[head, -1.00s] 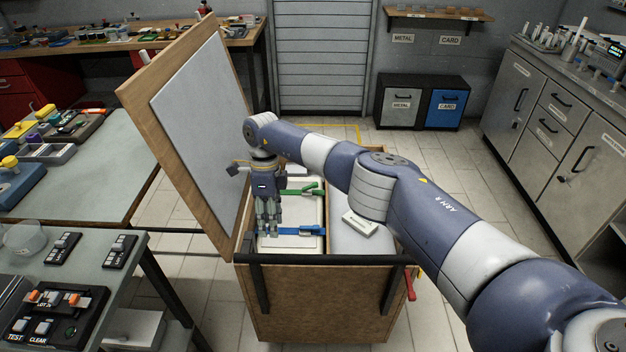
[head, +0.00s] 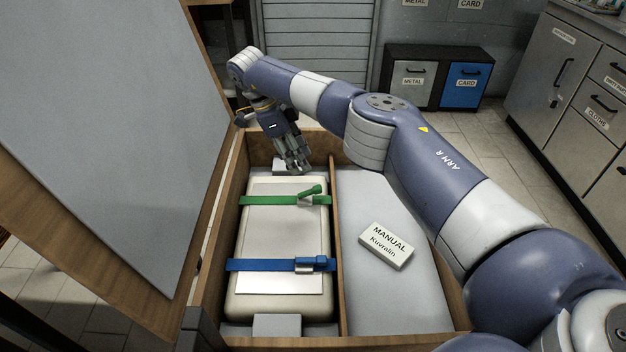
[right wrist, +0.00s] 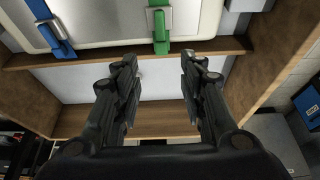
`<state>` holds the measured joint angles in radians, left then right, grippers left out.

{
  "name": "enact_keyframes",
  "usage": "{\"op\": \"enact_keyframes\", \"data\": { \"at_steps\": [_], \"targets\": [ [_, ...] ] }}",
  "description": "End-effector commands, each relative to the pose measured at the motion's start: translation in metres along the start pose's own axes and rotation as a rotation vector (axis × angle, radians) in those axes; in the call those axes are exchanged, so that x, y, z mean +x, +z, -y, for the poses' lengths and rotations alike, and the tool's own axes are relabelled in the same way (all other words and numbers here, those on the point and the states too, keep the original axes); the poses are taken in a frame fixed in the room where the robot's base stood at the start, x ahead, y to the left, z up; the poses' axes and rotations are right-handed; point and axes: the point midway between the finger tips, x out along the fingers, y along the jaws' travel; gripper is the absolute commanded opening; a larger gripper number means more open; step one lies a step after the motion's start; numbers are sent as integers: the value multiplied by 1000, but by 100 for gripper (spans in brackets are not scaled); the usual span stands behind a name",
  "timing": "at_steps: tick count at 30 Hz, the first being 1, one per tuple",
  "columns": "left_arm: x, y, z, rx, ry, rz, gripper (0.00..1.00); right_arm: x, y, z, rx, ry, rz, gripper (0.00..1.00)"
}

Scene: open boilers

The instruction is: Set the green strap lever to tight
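The green strap (head: 270,200) runs across the far part of a cream boiler case (head: 285,225) in an open wooden crate. Its green lever (head: 312,191) sits at the strap's right end, angled off the strap line. My right gripper (head: 298,166) hangs just beyond this lever, near the crate's far wall, apart from it. In the right wrist view its fingers (right wrist: 158,82) are spread with nothing between them. The green strap and its metal buckle (right wrist: 158,20) show there, beyond the fingertips. My left gripper is not in view.
A blue strap (head: 248,265) with its blue lever (head: 314,264) crosses the near part of the case. A divider (head: 337,240) separates a grey padded side holding a manual (head: 386,246). The open lid (head: 95,130) stands at left.

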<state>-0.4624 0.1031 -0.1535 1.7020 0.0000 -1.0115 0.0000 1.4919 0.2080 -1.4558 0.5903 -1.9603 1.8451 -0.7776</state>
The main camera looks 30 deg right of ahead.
Motion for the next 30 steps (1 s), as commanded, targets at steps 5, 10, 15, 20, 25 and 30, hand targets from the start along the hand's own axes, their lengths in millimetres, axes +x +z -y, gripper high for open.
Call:
{"op": "enact_keyframes", "data": {
  "at_steps": [5,10,15,20,25,30],
  "targets": [
    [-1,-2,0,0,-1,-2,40,12,-2,1,1,-2,-9,38],
    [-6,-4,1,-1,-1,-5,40,42,-2,1,0,0,-9,38],
    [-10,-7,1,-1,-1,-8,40,74,-2,1,2,-1,-9,38],
    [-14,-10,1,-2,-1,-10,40,97,-2,1,2,-1,-8,38],
    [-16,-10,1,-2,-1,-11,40,108,-2,1,2,-3,-7,38],
    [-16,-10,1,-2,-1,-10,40,110,-2,2,2,-4,-7,38]
  ]
}}
